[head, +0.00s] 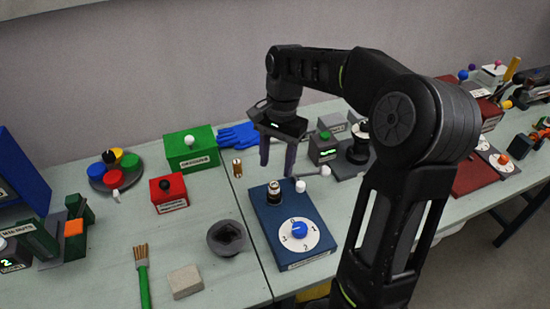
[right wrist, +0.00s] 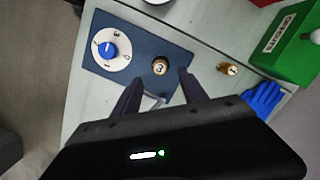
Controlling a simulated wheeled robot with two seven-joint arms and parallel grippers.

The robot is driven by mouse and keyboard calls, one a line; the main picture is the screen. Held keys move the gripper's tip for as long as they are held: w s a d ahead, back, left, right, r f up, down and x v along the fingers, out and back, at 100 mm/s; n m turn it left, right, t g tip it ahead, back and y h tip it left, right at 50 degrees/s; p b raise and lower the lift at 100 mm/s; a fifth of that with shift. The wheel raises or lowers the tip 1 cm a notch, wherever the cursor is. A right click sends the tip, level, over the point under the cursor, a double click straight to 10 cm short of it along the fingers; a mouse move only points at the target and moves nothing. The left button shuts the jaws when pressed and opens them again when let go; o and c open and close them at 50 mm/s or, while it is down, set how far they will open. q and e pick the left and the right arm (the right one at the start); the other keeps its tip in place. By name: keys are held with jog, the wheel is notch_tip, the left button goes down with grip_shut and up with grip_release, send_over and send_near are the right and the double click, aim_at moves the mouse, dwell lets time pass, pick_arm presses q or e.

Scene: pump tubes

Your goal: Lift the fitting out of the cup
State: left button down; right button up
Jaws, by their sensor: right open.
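A blue board (head: 272,238) carries a short upright cylinder (head: 275,192), dark at the top with a light band. My left gripper is out of view.
A white dial with a blue knob (head: 299,230) is on the board's front, and a white-knobbed lever (head: 300,186) beside the cylinder. A dark grey bowl (head: 228,237), red box (head: 169,193) and green box (head: 191,150) stand to the left. Blue gloves (head: 238,136) lie behind.

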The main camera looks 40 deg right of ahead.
aim_at(274, 184)
jog(key=shift+s+a+f+p, duration=0.1)
jog(key=shift+a+f+p, duration=0.1)
jog(key=shift+f, duration=1.05)
jog(key=shift+s+a+f+p, duration=0.1)
jog(key=shift+a+f+p, duration=0.05)
jog(key=shift+f, duration=1.15)
jog(key=shift+a+f+p, duration=0.15)
jog(key=shift+a+f, duration=0.05)
jog(key=shift+f, duration=1.05)
jog(key=shift+c, duration=0.2)
grip_shut()
jog(key=c, duration=0.6)
grip_release()
grip_shut()
